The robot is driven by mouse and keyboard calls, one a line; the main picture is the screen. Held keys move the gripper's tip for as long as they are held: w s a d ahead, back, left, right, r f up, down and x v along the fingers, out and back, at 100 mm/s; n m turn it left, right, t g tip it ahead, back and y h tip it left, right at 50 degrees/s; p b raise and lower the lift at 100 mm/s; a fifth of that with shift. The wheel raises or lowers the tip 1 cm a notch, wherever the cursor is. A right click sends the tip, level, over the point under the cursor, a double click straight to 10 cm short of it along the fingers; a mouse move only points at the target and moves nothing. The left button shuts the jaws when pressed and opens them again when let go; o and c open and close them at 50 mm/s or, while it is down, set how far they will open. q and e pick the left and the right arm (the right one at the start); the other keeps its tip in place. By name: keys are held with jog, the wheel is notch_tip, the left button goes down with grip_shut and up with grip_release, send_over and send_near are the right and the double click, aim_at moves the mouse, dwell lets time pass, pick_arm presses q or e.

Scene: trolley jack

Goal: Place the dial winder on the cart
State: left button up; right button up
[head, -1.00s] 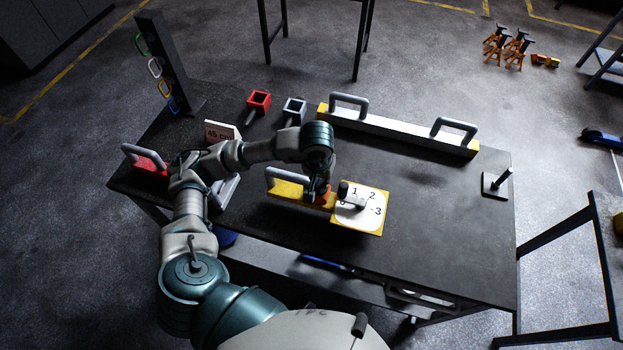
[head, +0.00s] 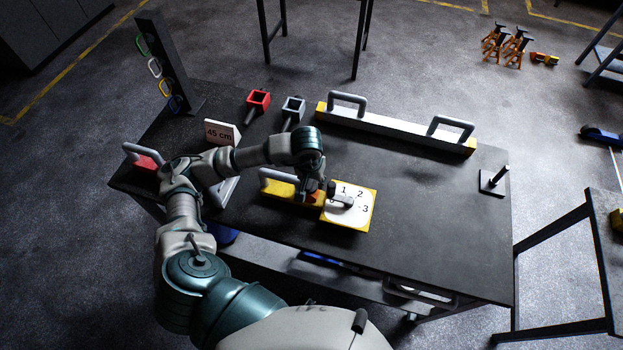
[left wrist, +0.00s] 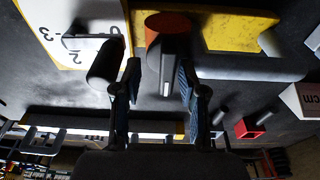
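The dial winder appears to be the yellow unit with a white numbered dial (head: 357,212), a dark crank across it, a red-orange part beside it and a grey loop handle at its left. It rests on a dark-topped bench (head: 420,240); I cannot tell whether this is the cart. My left gripper (head: 318,190) is over the unit, between handle and dial. In the left wrist view, its two fingers (left wrist: 156,72) stand apart, with a grey bar and an orange cylinder (left wrist: 168,27) between or just beyond them; contact is unclear. My right gripper is out of view.
A long yellow-ended bar with two handles (head: 390,126) lies along the back. Red (head: 258,101) and grey-blue (head: 293,106) sockets, a 45 cm sign (head: 221,134) and a hook post (head: 163,60) stand left. A small peg stand (head: 494,181) is right. The bench's front-right area is clear.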

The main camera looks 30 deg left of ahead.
pick_arm(q)
notch_tip(320, 180, up, 12)
jog(key=s, duration=0.1)
jog(key=shift+s+b, duration=0.35)
jog(key=shift+s, duration=0.05)
jog(key=shift+a+f, duration=0.15)
jog(key=shift+a, duration=0.1)
dwell(0.3)
